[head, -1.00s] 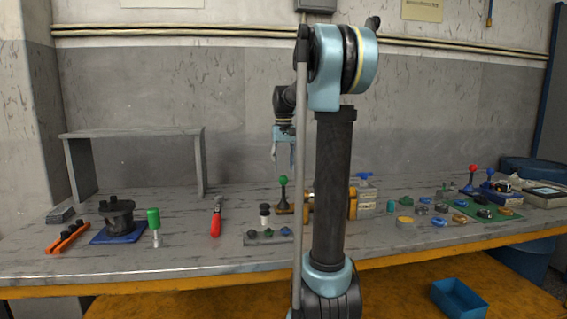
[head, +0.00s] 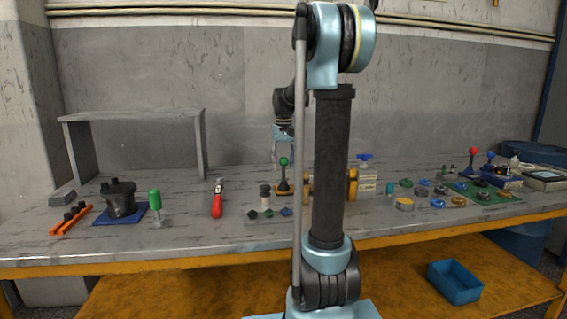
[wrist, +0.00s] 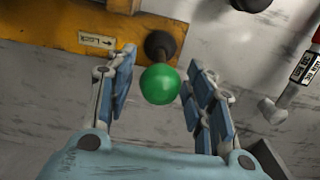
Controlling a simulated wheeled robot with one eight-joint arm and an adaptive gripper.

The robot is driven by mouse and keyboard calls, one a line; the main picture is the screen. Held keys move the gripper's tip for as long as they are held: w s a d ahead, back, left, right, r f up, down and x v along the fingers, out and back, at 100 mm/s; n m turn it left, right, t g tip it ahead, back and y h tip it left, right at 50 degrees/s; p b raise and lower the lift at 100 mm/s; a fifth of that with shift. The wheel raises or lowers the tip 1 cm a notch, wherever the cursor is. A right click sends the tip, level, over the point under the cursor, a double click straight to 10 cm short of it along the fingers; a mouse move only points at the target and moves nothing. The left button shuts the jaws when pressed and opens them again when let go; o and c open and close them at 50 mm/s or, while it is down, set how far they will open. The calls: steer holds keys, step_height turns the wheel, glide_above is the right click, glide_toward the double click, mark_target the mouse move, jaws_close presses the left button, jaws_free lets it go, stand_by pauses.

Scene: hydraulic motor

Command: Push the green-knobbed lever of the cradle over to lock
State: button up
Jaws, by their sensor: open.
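The green-knobbed lever (head: 283,161) stands upright on the bench at the left end of the yellow cradle (head: 352,184), which my arm partly hides. In the wrist view the green knob (wrist: 160,84) lies between the two fingers of my open gripper (wrist: 160,98), with a gap on both sides. A label reading "LOCK" with an arrow (wrist: 97,40) is on the yellow cradle plate, left of the lever. In the head view my gripper (head: 282,158) points down at the lever and overlaps it, so its exact depth is unclear there.
A dark motor part (head: 120,199) sits on a blue mat. Several small parts lie to the right around a green mat (head: 487,197).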

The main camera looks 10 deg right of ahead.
steer(key=c, duration=0.7)
